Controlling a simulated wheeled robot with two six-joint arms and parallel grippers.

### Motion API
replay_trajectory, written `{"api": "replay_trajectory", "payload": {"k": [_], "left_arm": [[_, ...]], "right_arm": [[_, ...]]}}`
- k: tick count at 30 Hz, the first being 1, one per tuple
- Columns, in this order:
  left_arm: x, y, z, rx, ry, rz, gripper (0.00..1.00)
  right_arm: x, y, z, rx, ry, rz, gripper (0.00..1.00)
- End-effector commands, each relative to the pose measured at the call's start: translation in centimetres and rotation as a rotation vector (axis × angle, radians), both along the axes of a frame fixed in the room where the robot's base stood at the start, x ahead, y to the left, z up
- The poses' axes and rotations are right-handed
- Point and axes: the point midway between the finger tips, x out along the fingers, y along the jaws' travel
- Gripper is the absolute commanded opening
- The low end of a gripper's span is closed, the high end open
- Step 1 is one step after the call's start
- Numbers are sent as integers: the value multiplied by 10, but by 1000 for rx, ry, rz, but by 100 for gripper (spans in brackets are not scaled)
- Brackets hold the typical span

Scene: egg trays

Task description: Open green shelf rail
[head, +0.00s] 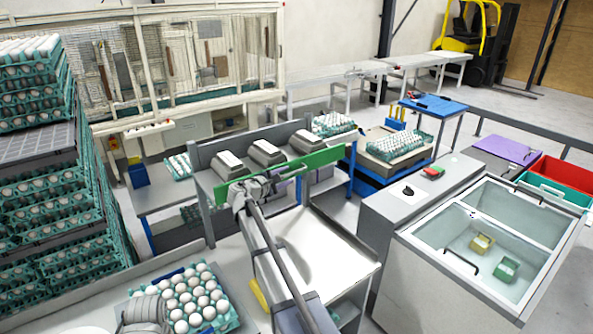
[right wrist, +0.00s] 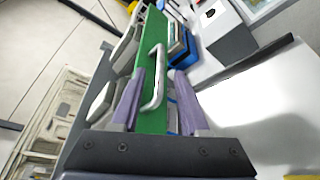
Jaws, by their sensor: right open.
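The green shelf rail (head: 322,158) runs along the front top edge of a grey shelf unit. In the right wrist view the rail (right wrist: 155,118) carries a pale bar handle (right wrist: 158,80). My right gripper (head: 280,184) is at the rail's front in the head view. In the right wrist view its purple fingers (right wrist: 160,88) are open, one on each side of the handle. I cannot tell whether either finger touches the handle. In the head view my arm hides part of the rail.
Several grey boxes (head: 267,151) stand on the shelf behind the rail. A pale work surface (head: 322,242) lies in front. An egg tray (head: 226,318) is at lower left, beside tall tray stacks (head: 100,205). A glass-topped chest (head: 440,272) stands right.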

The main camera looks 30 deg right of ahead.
Motion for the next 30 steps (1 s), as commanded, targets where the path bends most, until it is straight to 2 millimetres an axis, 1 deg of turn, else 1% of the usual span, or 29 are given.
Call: {"api": "replay_trajectory", "payload": {"k": [5,12,15,18,24,26,30], "left_arm": [[0,0,-6,0,0,0,50],[0,0,-14,0,-1,1,50],[0,0,-16,0,-1,1,50],[0,0,-16,0,-1,1,50],[0,0,-16,0,-1,1,50],[0,0,-16,0,-1,1,50],[0,0,-16,0,-1,1,50]], "right_arm": [[9,-17,-6,1,0,-1,45],[24,-51,-14,2,-2,-3,45],[28,-60,-16,2,-2,0,45],[29,-64,-16,2,-1,0,45],[29,-64,-16,3,-1,1,45],[29,-64,-16,3,-1,1,39],[29,-64,-16,2,-1,0,23]]}}
